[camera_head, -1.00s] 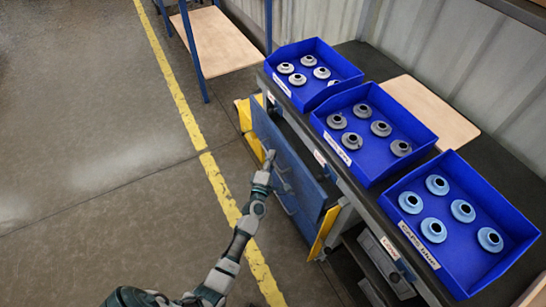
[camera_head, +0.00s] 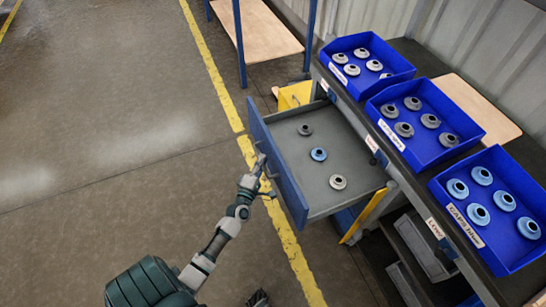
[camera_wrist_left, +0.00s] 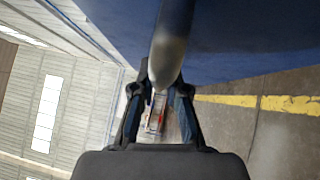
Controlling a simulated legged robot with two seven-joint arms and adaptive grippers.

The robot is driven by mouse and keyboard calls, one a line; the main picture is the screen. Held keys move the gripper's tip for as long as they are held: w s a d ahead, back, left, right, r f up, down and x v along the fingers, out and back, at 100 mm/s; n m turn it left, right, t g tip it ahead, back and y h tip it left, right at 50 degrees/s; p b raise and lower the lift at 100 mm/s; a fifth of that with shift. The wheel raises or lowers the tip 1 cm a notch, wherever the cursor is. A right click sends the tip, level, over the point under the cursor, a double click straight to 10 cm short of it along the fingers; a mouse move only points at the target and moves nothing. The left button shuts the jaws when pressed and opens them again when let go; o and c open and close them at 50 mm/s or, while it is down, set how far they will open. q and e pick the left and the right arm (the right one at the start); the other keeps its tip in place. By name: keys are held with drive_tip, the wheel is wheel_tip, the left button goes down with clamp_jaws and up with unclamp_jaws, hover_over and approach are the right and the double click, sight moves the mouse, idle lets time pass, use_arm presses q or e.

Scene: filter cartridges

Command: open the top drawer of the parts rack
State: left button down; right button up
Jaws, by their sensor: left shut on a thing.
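The top drawer (camera_head: 345,140) of the parts rack stands pulled well out, its grey inside in sight. In it lie a dark grey cap (camera_head: 305,129), a blue cap (camera_head: 318,154) and a light grey cap (camera_head: 338,182). My left gripper (camera_head: 262,172) is at the drawer's blue front (camera_head: 278,165), shut on the handle. In the left wrist view the handle (camera_wrist_left: 170,50) runs between the fingers (camera_wrist_left: 160,90), close to the blue front (camera_wrist_left: 250,40). A dark part at the bottom edge, perhaps my right gripper (camera_head: 258,299), barely shows.
On the rack top (camera_head: 405,160) stand three blue bins: one at the back (camera_head: 345,88), one in the middle (camera_head: 440,137) and one in front (camera_head: 480,250), each holding several caps. The floor (camera_head: 120,120) left of the drawer is clear. A shelf (camera_head: 258,30) stands behind.

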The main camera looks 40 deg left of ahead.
use_arm(q)
drive_tip(key=s, duration=0.2)
drive_tip(key=s+f, duration=0.1)
drive_tip(key=shift+a, duration=0.3)
drive_tip(key=c, duration=1.2)
unclamp_jaws()
drive_tip(key=shift+w+r, duration=0.1)
drive_tip(key=shift+r, duration=0.15)
drive_tip(key=v, duration=1.2)
